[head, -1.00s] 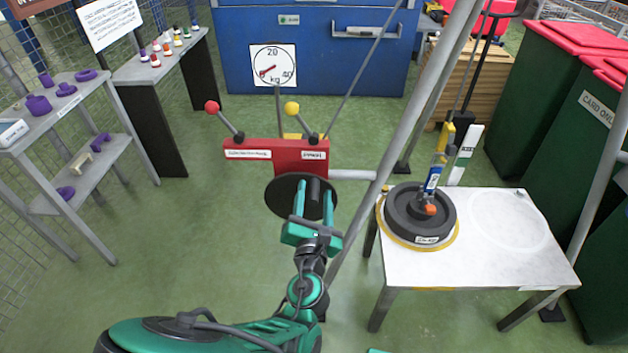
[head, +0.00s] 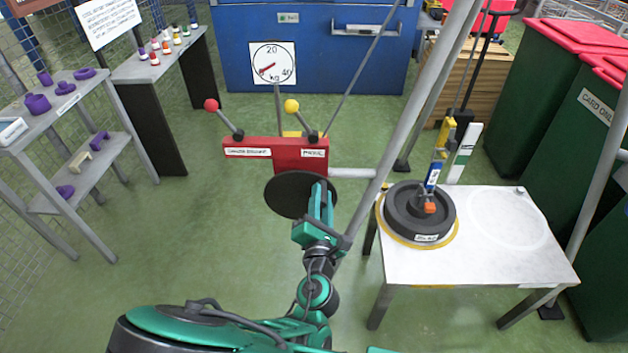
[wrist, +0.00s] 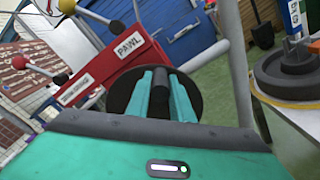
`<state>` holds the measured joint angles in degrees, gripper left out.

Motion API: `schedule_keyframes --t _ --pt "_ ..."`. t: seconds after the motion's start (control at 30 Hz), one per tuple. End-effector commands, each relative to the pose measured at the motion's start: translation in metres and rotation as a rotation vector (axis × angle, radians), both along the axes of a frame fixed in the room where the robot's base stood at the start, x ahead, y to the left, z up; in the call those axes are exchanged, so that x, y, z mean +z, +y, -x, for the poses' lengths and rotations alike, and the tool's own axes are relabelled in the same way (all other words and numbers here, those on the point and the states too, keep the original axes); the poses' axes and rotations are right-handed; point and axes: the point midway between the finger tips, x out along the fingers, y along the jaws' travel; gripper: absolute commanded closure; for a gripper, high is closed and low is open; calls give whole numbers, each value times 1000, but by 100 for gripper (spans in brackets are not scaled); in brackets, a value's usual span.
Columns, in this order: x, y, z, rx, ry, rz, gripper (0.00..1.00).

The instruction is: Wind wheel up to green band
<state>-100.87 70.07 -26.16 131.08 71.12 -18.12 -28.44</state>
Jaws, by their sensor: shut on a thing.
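The wheel (head: 283,196) is a black disc under a red housing (head: 282,156). My gripper (head: 321,197) is at its right side, shut on the wheel's dark handle. In the wrist view the handle (wrist: 183,96) sits between the two green fingers, with the wheel (wrist: 121,92) behind. A white upright strip with a green band (head: 463,152) stands behind the white table. Next to it is a blue and yellow hanging piece (head: 436,168) above a black round weight (head: 407,222). The weight appears to rest on the yellow ring on the table.
The white table (head: 500,250) stands right of the wheel. A slanted grey pole (head: 385,165) rises between them. Red and yellow knobbed levers (head: 211,105) top the housing. Shelves (head: 60,110) stand left. Green floor is open at left.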

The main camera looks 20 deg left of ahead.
Motion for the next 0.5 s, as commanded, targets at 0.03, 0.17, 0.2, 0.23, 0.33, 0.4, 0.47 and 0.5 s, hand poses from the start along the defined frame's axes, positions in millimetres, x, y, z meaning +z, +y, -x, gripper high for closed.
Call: schedule_keyframes --t 0.03,0.17,0.2,0.23,0.33,0.4,0.47,0.5 --pt "-5 -4 0 -4 10 -8 100" --pt "-6 -5 0 -4 15 -25 100" --pt "-6 -5 0 -4 15 -25 100" --pt "-6 -5 0 -5 15 -24 100" --pt "-6 -5 0 -5 15 -24 100" --pt "-6 -6 0 -5 16 -26 100" --pt "-8 -7 0 -5 20 -41 100" --pt "-9 -8 0 -6 24 -57 100"
